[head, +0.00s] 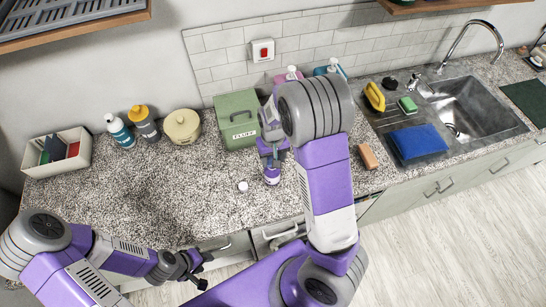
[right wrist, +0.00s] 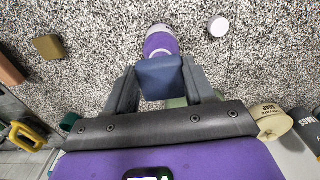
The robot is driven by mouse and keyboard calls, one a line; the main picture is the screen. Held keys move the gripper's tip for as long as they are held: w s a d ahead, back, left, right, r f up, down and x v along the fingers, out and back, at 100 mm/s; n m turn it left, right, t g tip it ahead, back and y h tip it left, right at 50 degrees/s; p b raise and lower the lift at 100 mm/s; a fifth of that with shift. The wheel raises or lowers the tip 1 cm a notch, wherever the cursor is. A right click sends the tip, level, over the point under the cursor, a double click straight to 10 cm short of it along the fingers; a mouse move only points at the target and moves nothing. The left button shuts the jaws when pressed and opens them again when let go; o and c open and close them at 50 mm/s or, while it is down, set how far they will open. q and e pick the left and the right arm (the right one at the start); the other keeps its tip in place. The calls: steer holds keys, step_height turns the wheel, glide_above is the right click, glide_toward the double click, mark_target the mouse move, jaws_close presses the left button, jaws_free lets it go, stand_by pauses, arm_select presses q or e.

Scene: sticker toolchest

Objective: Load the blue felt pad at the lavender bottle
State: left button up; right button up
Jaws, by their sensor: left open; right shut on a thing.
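The blue felt pad (right wrist: 160,77) is between the fingers of my right gripper (right wrist: 161,84), which is shut on it. The lavender bottle (right wrist: 160,42) stands just beyond the pad in the right wrist view; the pad overlaps its near end there, and I cannot tell whether they touch. In the head view the bottle (head: 271,176) shows below my right gripper (head: 272,155), and the pad cannot be made out. A small white cap (right wrist: 218,27) lies on the counter beside the bottle, also in the head view (head: 243,186). My left gripper (head: 193,270) is open and empty, at the counter's front edge.
A green box (head: 238,119), a cream canister (head: 182,126), two bottles (head: 132,130) and a divided tray (head: 57,153) stand along the back.

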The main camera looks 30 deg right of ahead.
steer(key=shift+f+b, duration=0.4)
steer(key=shift+f, duration=0.1)
stand_by(0.4)
steer(key=shift+s, duration=0.1)
stand_by(0.8)
step_height(320, 180, up, 5)
steer(key=p, duration=0.4)
steer(key=shift+p, duration=0.3)
steer(key=shift+r, duration=1)
